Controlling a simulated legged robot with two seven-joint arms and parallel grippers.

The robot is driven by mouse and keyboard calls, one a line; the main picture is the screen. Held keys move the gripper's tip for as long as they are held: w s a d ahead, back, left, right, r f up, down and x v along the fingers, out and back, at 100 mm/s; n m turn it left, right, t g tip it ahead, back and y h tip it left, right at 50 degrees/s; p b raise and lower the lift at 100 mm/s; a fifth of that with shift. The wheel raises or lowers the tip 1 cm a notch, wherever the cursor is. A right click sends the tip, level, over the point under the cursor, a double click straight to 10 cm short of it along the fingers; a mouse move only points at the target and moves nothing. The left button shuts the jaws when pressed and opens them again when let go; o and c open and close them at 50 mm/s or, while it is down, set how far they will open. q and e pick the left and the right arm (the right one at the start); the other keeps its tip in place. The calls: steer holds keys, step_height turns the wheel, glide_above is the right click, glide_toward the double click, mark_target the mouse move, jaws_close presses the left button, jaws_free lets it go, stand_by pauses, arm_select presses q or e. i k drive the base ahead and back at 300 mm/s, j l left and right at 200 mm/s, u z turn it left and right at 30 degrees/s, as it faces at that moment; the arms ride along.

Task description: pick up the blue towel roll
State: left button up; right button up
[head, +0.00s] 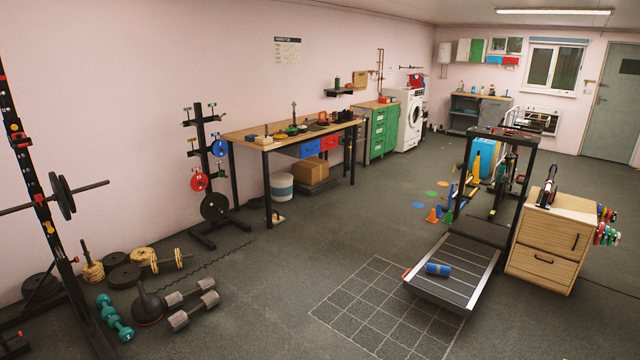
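A small blue roll (438,269), which looks like the blue towel roll, lies on its side on the near, sloping part of the treadmill deck (455,283). Its ends look darker, and it lies roughly across the deck. Nothing covers it. Neither of my grippers shows in the head view, so their distance from the roll cannot be told.
A wooden cabinet (553,242) stands right of the treadmill. Dumbbells (193,309), a kettlebell and a weight rack (45,215) fill the left. The grey floor (290,270) between is open.

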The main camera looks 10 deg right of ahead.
mark_target(431, 268)
steer(key=i+l+z, duration=0.2)
steer(key=i+z, duration=0.7)
steer(key=i+j+z, duration=0.1)
steer(key=i+z, duration=0.5)
steer(key=i, duration=1.2)
steer(key=i+j+z, duration=0.15)
steer(key=i, duration=1.15)
steer(key=i+u, duration=0.1)
steer(key=i, duration=0.5)
steer(key=i+l+u, duration=0.15)
steer(key=i, duration=0.4)
